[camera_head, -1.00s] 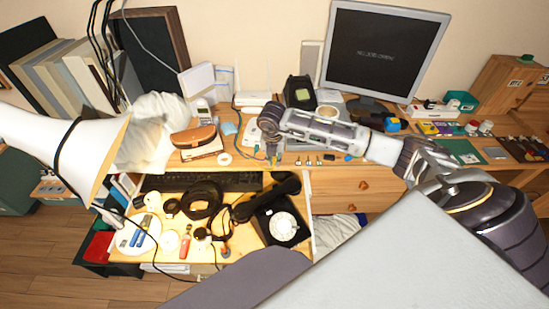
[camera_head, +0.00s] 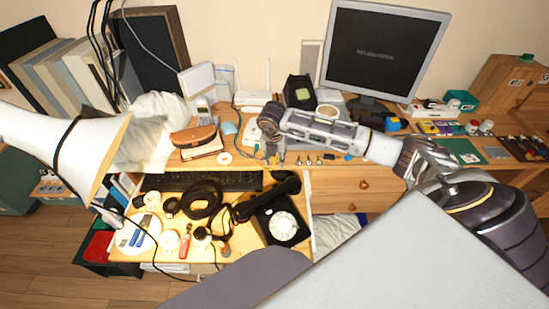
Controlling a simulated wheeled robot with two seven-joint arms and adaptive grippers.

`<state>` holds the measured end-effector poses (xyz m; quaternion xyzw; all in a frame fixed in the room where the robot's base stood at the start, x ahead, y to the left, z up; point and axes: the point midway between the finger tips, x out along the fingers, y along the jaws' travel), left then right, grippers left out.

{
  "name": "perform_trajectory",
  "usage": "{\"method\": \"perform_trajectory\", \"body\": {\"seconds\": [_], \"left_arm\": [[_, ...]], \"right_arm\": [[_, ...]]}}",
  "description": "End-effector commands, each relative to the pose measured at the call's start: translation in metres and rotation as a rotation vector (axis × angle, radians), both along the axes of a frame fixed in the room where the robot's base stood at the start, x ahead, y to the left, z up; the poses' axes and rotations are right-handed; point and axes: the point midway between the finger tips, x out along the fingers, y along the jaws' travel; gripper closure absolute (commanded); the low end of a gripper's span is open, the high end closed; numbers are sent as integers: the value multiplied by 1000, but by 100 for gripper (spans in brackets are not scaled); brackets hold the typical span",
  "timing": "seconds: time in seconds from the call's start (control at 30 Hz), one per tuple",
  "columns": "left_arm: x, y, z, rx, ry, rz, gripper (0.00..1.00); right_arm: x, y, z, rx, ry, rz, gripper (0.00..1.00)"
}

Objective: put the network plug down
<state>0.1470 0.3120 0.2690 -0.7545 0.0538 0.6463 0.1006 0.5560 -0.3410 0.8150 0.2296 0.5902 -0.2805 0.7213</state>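My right arm reaches in from the right across the desk (camera_head: 335,182). My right gripper (camera_head: 273,153) points down at the front edge of the desktop, above the back of the pulled-out drawer. Its fingers are small and dark, and whether they are open or shut is unclear. I cannot make out the network plug; it is too small or hidden at the fingers. A thin grey-blue cable (camera_head: 241,138) runs on the desktop just left of the gripper. My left gripper is not in view.
A white router (camera_head: 252,98) stands behind the gripper. Several small plugs (camera_head: 311,160) lie along the desk edge to its right. The open drawer holds a black keyboard (camera_head: 205,182), a coiled black cable (camera_head: 202,199) and a black dial phone (camera_head: 281,226). A white lamp (camera_head: 92,150) stands at left.

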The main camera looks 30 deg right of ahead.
Motion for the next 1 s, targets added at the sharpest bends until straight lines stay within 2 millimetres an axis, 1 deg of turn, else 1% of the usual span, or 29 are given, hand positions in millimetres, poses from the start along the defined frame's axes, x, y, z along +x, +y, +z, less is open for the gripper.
{"method": "perform_trajectory", "body": {"seconds": [0.2, 0.37, 0.57, 0.9, 1.0], "left_arm": [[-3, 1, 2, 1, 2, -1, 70], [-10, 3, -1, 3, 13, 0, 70], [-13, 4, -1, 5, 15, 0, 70], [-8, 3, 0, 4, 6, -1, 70], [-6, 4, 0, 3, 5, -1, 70]], "right_arm": [[0, 0, 4, 0, 0, 0, 63], [-2, 2, 19, 0, -3, 0, 63], [-6, 6, 47, -1, -3, 1, 63], [-13, 13, 96, 0, -3, 0, 63], [-15, 14, 107, 0, -1, 0, 63]]}}
